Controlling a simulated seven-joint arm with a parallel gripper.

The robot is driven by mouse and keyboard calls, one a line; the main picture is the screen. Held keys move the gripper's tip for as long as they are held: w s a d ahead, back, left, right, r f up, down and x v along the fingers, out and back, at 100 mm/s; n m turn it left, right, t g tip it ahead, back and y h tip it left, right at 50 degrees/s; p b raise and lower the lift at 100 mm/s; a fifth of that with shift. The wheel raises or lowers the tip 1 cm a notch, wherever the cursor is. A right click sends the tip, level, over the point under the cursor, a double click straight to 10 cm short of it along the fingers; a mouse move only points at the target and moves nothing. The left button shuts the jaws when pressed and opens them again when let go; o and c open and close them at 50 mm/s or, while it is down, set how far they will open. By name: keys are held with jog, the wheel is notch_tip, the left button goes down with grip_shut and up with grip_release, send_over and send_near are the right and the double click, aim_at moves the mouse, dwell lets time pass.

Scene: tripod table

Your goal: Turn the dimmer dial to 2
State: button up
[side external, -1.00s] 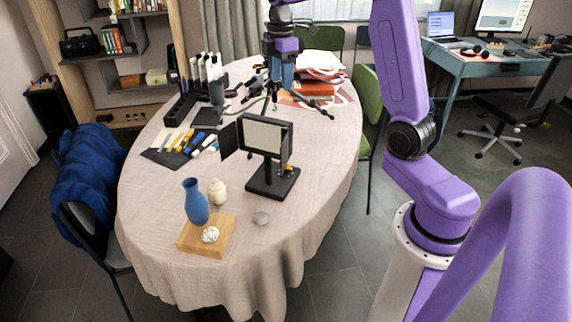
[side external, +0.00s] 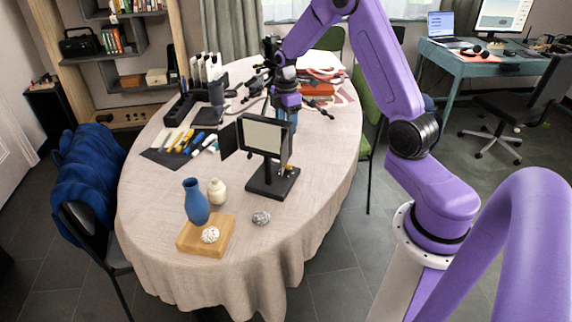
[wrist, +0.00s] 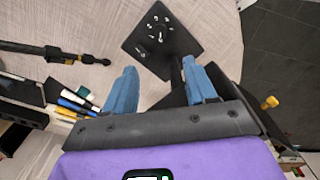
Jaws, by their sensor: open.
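The panel light (side external: 265,136) stands upright on a dark square base (side external: 283,186) near the middle of the table. In the wrist view, a dark square plate (wrist: 181,47) carries white marks around a small dial (wrist: 157,31). The dial's setting is too small to read for certain. My gripper (side external: 291,118) is behind the light in the side view, with its blue fingers partly hidden by the panel. In the wrist view, my gripper (wrist: 160,84) is open and empty, its two fingers apart below the marked plate and not touching the dial.
The light's stem is close to my right finger in the wrist view. A yellow knob (wrist: 270,102) shows at the right. Pens (side external: 186,142) and a black tripod lie farther back.

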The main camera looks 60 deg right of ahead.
notch_tip(320, 180, down, 16)
jog(key=shift+f, duration=0.2)
dwell(0.4)
jog(key=shift+c, duration=0.3)
grip_shut()
